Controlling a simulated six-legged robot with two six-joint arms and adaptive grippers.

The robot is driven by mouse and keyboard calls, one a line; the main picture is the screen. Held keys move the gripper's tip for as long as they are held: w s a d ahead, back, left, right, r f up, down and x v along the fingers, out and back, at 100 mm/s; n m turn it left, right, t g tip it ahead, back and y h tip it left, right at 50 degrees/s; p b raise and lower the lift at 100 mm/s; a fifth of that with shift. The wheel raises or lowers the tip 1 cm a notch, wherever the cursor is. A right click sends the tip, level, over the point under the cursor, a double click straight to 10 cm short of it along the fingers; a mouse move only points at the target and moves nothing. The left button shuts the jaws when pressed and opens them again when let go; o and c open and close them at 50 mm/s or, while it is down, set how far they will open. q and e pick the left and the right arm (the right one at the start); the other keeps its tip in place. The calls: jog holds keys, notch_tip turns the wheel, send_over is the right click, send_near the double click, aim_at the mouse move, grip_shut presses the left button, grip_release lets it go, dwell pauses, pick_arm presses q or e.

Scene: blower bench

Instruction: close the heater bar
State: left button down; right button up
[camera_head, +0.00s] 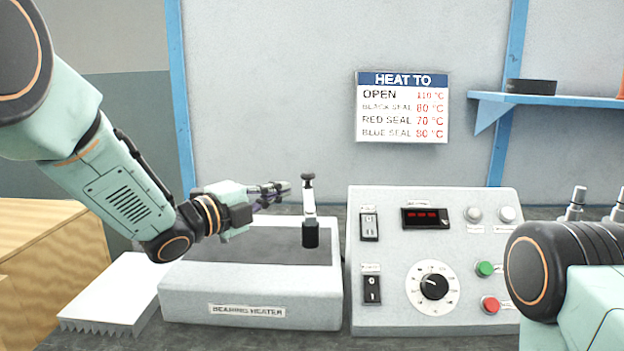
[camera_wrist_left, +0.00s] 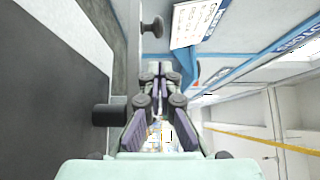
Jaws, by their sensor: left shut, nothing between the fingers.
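The heater bar (camera_head: 309,203) stands upright at the right side of the bearing heater (camera_head: 180,300), with a dark knob on top and a black block at its foot. In the left wrist view its knob (camera_wrist_left: 153,26) shows at the top and a black block (camera_wrist_left: 108,115) at the left of the fingers. My left gripper (camera_head: 284,187) is shut and empty, its tips just left of the upright bar, near knob height. The closed fingers also show in the left wrist view (camera_wrist_left: 160,72). I cannot tell whether they touch the bar. My right gripper is out of view.
A control panel (camera_head: 392,300) with switches, a dial and buttons stands right of the heater. A white finned block (camera_head: 115,290) lies to its left. A sign (camera_head: 402,107) hangs on the wall, and a blue shelf (camera_head: 560,99) is at the upper right.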

aim_at(311, 193)
pick_arm(q)
jog(key=b+x, duration=0.1)
jog(key=x, duration=0.7)
jog(key=shift+d+f+b, duration=0.1)
jog(key=shift+d+b, duration=0.25)
jog(key=shift+w+d, duration=0.4)
jog(key=shift+w, duration=0.15)
jog(key=shift+w+a, duration=0.1)
jog(key=shift+a, duration=0.1)
